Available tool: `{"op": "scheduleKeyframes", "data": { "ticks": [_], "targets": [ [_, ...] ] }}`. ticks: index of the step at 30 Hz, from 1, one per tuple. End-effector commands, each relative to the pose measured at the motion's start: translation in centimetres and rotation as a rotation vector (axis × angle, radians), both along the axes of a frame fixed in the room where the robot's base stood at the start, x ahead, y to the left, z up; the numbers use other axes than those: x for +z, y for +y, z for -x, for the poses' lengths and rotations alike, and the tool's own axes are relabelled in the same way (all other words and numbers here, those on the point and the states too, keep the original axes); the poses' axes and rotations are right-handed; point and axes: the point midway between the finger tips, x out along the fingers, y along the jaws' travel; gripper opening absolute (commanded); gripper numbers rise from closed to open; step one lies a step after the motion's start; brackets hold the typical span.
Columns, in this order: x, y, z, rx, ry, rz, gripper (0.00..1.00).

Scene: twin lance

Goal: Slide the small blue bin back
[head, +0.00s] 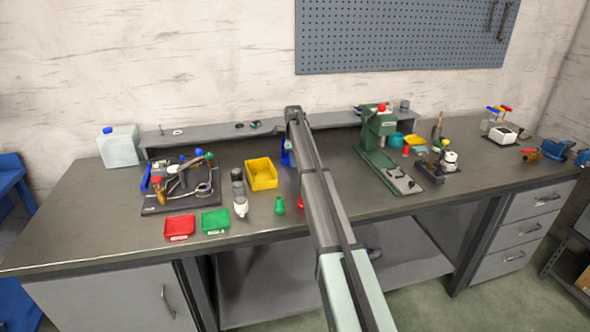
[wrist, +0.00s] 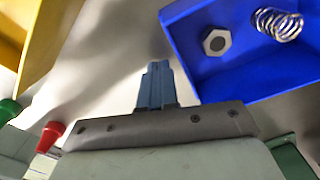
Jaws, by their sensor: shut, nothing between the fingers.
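The blue bin (wrist: 213,75) is at the upper right of the wrist view, with its right part cut off by the frame. A hex nut (wrist: 215,42) and a coil spring (wrist: 277,24) lie in it. My gripper (wrist: 157,68) is shut and empty, just left of the bin's near left corner. I cannot tell whether they touch. In the head view my arm covers that area. Only a blue patch (head: 287,152) shows beside the arm, and I cannot tell whether it is the bin.
A yellow bin (head: 262,173) stands left of my arm. Red (head: 179,227) and green (head: 215,221) trays lie near the front edge. A green cone (head: 279,205) stands closer to the arm. A green press (head: 378,145) stands to the right. A grey raised shelf (head: 210,139) runs behind.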

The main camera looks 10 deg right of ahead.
Motion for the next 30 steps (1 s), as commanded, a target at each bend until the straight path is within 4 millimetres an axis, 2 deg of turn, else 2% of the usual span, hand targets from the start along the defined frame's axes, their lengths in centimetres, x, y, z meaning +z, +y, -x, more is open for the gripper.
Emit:
{"op": "scheduleKeyframes", "data": {
  "ticks": [9, 19, 30],
  "targets": [
    [2.0, 0.0, 0.0, 0.0, 0.0, 0.0, 0.0],
    [3.0, 0.0, 0.0, 0.0, 0.0, 0.0, 0.0],
    [5.2, 0.0, 0.0, 0.0, 0.0, 0.0, 0.0]
  ]
}}
